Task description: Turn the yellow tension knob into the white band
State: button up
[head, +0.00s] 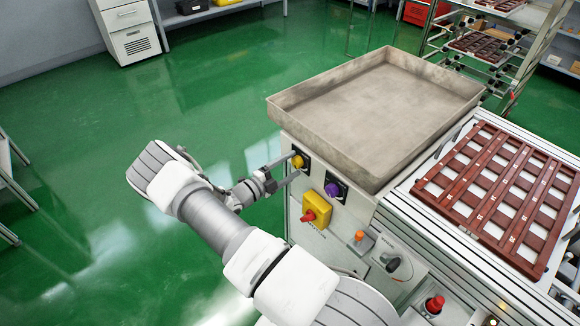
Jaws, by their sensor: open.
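The yellow tension knob (297,161) sits on a dark plate near the top left of the machine's pale front panel, below the metal tray's corner. My gripper (293,166) reaches it from the left with its fingers spread open. One fingertip is just above the knob and the other just below it. I cannot tell whether either finger touches it. The white band and the knob's pointer are too small to make out.
A purple knob (336,189) and a yellow box with a red knob (317,206) are close by. A metal tray (440,72) is above.

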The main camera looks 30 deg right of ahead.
jog(key=s+a+p, duration=0.1)
jog(key=s+a, duration=0.1)
jog(key=a, duration=1.5)
jog(key=shift+s+a, duration=0.15)
jog(key=shift+s, duration=0.05)
jog(key=s+r+m+g+y+p, duration=0.2)
jog(key=s+r+m+y, duration=0.1)
jog(key=r+m, duration=0.5)
jog(key=s+r+m+g+y+p, duration=0.15)
jog(key=r+m+y, duration=0.25)
jog(key=r+m, duration=0.4)
jog(key=s+r+m+g+y+p, duration=0.2)
jog(key=s+r+m+y, duration=0.15)
jog(key=r+m, duration=0.45)
jog(key=s+a+r+m+t+y+p, duration=0.2)
jog(key=s+r+m, duration=0.5)
jog(key=r, duration=0.4)
jog(key=s+a+r+m+t+y+p, duration=0.3)
jog(key=s+a+r+m+t+y, duration=0.1)
jog(key=s+r+m, duration=0.4)
jog(key=shift+r+m+t+y, duration=0.65)
jog(key=shift+r+m+t, duration=0.6)
jog(key=shift+r, duration=0.2)
